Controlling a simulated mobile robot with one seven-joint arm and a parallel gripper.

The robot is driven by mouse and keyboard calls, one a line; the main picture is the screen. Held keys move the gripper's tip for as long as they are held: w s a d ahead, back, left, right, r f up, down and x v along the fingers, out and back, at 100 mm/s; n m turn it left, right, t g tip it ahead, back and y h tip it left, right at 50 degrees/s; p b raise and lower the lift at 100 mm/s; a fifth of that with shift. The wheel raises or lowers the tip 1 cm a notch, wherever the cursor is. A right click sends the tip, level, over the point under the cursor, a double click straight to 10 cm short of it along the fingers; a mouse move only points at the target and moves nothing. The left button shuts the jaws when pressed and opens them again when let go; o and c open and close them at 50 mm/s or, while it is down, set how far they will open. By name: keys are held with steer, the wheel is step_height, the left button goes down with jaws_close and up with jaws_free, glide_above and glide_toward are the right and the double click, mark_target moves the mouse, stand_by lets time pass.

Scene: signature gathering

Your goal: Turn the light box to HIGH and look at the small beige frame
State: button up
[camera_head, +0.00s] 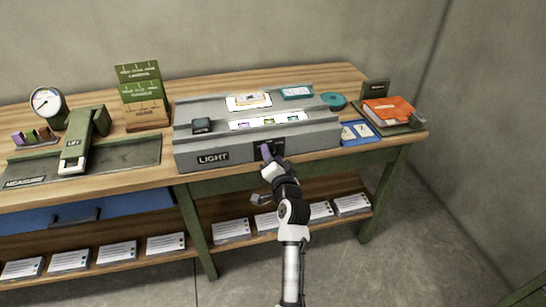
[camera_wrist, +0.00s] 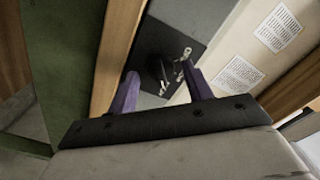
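The grey light box (camera_head: 325,136) stands on the bench, with a LIGHT label on its front. A small beige-looking frame (camera_head: 248,99) lies on a bright white panel on top. A dark control panel (camera_head: 279,146) sits on the box's front, partly hidden by my gripper (camera_head: 267,151). In the wrist view, the two purple fingers of my gripper (camera_wrist: 159,73) are apart, in front of a dark plate (camera_wrist: 188,27) with a dark knob-like part (camera_wrist: 158,68) seen between them. I cannot tell whether they touch it. White marks beside the knob are too small to read.
A teal frame (camera_head: 297,92), a dark block (camera_head: 202,125) and a lit strip of small coloured frames lie on the box.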

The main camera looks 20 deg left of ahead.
steer(key=b+v, duration=0.3)
steer(key=v, duration=1.1)
steer(key=shift+w, duration=0.1)
